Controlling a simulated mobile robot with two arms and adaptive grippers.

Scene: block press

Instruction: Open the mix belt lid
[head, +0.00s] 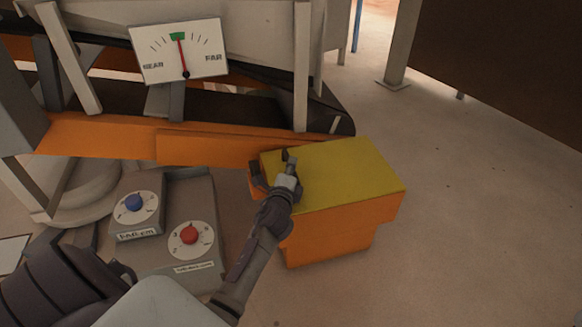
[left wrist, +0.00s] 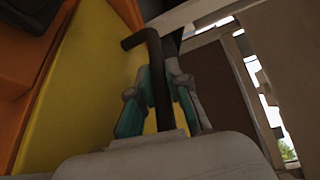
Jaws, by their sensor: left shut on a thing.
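The mix belt box is orange with a flat yellow lid (head: 345,172), right of centre in the head view. The lid lies over the orange body (head: 335,232), and I cannot tell whether it is slightly raised. My left gripper (head: 272,168) is at the lid's left edge. In the left wrist view, its teal-padded fingers (left wrist: 160,100) are shut around a dark bent bar (left wrist: 152,50), which looks like the lid's handle. The yellow lid (left wrist: 85,85) also shows at the left there. The handle is mostly hidden in the head view. My right gripper is not in view.
A grey control box with a blue knob (head: 134,203) and a red knob (head: 190,236) stands left of the gripper. A dial gauge (head: 180,51) is on the machine behind, above an orange beam (head: 200,149). The floor (head: 470,220) to the right is clear.

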